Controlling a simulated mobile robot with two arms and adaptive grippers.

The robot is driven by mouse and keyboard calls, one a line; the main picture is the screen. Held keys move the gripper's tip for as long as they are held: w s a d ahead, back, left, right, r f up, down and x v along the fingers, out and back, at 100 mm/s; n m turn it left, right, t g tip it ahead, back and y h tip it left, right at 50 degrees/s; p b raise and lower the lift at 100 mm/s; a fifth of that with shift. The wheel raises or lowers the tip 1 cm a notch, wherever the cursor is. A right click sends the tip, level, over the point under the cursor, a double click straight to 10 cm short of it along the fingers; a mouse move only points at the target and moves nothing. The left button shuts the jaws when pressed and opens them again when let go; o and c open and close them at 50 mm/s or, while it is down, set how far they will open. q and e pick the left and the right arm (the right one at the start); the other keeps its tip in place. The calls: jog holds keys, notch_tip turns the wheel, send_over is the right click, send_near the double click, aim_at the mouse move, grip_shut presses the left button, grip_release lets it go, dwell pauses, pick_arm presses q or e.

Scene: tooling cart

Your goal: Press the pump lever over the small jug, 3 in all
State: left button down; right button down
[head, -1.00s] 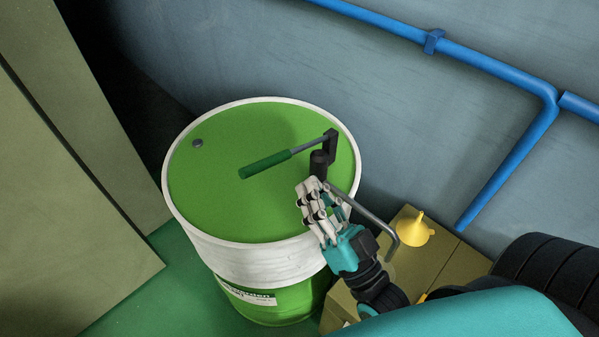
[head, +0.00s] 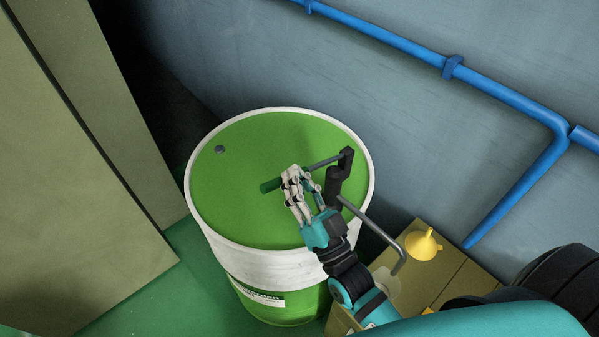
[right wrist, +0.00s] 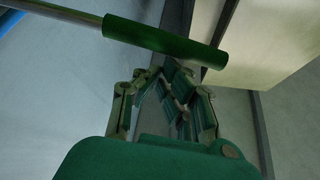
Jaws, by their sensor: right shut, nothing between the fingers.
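The pump stands on the green drum lid, with its black body (head: 336,184) near the right rim. Its lever has a green grip (head: 268,186) pointing left over the lid. My right gripper (head: 292,174) is shut and empty, covering part of the lever in the head view. In the right wrist view the lever grip (right wrist: 165,42) crosses just beyond the shut fingers (right wrist: 160,80); I cannot tell whether they touch. The grey spout (head: 372,226) bends down at the right over a pale translucent small jug (head: 387,284). My left gripper is out of view.
The drum (head: 265,264) has a raised white rim. A yellow funnel (head: 424,244) sits on the tan box (head: 450,262) at the right. Blue pipes (head: 400,45) run along the wall. Tan cabinets (head: 75,170) stand at left.

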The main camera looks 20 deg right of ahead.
notch_tip(320, 180, down, 11)
jog(key=a+n+g+y+b, duration=0.1)
jog(key=n+g+y+b, duration=0.1)
jog(key=n+y+b, duration=0.5)
jog(key=shift+s+a+n+g+b, duration=0.3)
jog(key=shift+n+b, duration=0.4)
jog(key=shift+n, duration=1.5)
jog(key=shift+f, duration=0.25)
jog(key=shift+r, duration=0.1)
